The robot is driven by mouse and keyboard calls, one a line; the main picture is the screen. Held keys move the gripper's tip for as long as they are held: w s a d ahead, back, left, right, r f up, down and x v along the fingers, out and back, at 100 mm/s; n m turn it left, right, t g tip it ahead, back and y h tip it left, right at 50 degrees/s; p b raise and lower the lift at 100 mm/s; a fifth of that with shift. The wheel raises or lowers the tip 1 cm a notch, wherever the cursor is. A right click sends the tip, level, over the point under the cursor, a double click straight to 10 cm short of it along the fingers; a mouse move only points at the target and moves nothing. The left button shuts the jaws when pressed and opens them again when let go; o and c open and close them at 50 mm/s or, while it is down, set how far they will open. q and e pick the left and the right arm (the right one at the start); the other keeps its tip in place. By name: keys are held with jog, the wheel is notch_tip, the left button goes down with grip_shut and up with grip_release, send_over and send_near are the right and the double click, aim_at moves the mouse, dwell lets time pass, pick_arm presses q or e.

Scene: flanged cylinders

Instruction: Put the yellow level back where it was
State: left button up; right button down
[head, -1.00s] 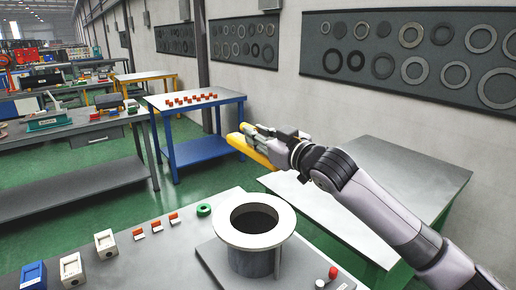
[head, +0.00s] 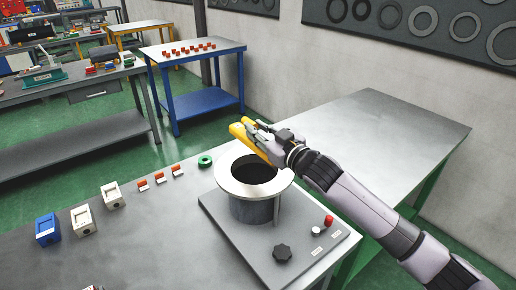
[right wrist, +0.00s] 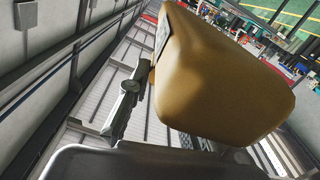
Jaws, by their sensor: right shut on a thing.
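The yellow level (head: 242,132) is a long yellow bar held by my right gripper (head: 268,140). It points up and to the left in the head view, overlapping the far edge of the flanged cylinder (head: 227,178) in the picture; I cannot tell its height above it. In the right wrist view the level (right wrist: 225,80) fills the middle, close to the camera, with one finger (right wrist: 126,105) beside it. My right gripper is shut on the level. The flanged cylinder stands upright on a grey base plate, its top opening empty. My left gripper is not in view.
The near bench (head: 150,245) holds a blue block (head: 47,229), two white blocks (head: 83,220), small orange-and-white pieces (head: 160,178) and a green ring (head: 205,161). A black knob (head: 282,252) and red button (head: 328,220) sit on the base plate (head: 245,245). A bare grey table (head: 390,120) stands at right.

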aim_at(258, 154)
notch_tip(258, 154, down, 4)
notch_tip(258, 154, down, 2)
jog(key=shift+f+p, duration=0.1)
jog(key=shift+p, duration=0.65)
jog(key=shift+f, duration=0.5)
jog(key=shift+f, duration=0.1)
jog(key=shift+f, duration=0.15)
jog(key=c, duration=1.5)
grip_release()
jog(key=shift+o, duration=0.2)
jog(key=shift+f, duration=0.1)
